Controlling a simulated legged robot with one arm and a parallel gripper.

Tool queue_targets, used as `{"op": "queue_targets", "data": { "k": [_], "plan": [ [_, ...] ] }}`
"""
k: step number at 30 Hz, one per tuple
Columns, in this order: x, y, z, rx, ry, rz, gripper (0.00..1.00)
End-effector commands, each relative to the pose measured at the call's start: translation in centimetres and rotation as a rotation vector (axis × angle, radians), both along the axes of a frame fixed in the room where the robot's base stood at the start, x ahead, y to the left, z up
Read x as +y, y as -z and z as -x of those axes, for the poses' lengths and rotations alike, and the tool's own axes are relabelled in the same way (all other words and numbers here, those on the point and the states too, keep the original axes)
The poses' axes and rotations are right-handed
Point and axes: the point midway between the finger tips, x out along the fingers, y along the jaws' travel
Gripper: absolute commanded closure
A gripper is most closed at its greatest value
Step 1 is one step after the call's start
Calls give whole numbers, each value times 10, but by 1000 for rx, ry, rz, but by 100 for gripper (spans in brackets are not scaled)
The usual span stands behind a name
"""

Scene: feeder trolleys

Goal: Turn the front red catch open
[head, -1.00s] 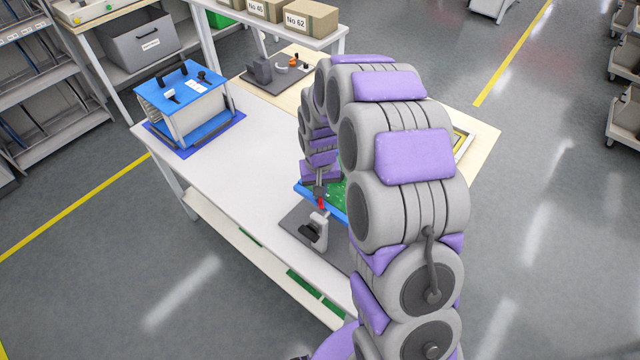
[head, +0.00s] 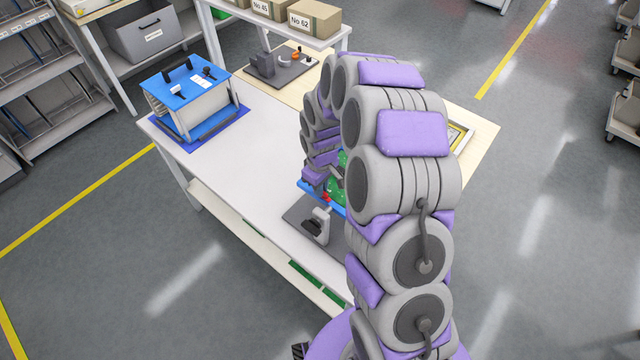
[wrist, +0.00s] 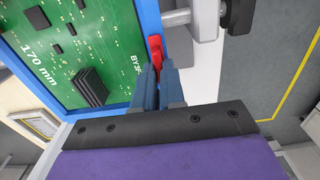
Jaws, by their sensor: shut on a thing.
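The red catch (wrist: 155,46) sits on the blue frame (wrist: 143,14) around a green circuit board (wrist: 80,50). In the wrist view my gripper (wrist: 158,66) has its two fingers close together on the catch's near end. The catch's far end shows beyond the fingertips, and its gripped part is hidden between them. In the head view the red catch (head: 327,197) is a small spot at the board's front edge, and my arm covers much of the board (head: 335,185).
A blue-topped box (head: 187,85) stands at the table's far left. The white tabletop (head: 235,150) between is clear.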

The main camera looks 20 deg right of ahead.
Motion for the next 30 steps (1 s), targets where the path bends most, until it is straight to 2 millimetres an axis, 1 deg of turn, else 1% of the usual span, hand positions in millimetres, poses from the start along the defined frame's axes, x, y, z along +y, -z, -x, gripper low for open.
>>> {"op": "queue_targets", "data": {
  "k": [1, 16, 17, 24, 25, 30],
  "plan": [
    [0, 1, 2, 7, -9, 0, 100],
    [0, 1, 2, 8, -30, 1, 100],
    [0, 1, 2, 7, -30, 2, 90],
    [0, 1, 1, 4, -29, 1, 67],
    [0, 1, 1, 4, -29, 1, 65],
    [0, 1, 0, 3, -28, 1, 65]
  ]
}}
